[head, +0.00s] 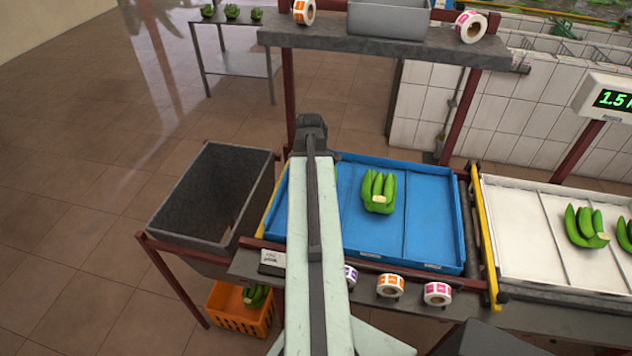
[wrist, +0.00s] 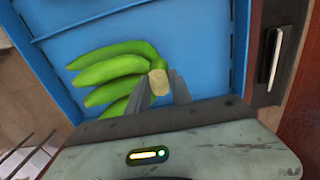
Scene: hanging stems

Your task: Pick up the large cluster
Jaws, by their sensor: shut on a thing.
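In the wrist view, a green banana cluster (wrist: 115,68) lies over the blue tray floor, its fingers pointing left and its pale cut crown (wrist: 158,82) at the right. My gripper (wrist: 161,88) is shut on this crown, one dark jaw on each side. The lower part of the cluster is hidden behind my gripper. In the head view my arm covers the left part of the blue tray, so my gripper and this cluster do not show there. Another green cluster (head: 378,188) lies in the middle of the blue tray (head: 435,215). I cannot tell which is larger.
A dark grey bin (head: 210,190) stands left of the blue tray, with an orange crate (head: 240,315) below. A white tray (head: 515,225) with green clusters (head: 587,228) is at the right. Sticker rolls (head: 390,285) line the front ledge. A shelf (head: 390,48) spans above the tray.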

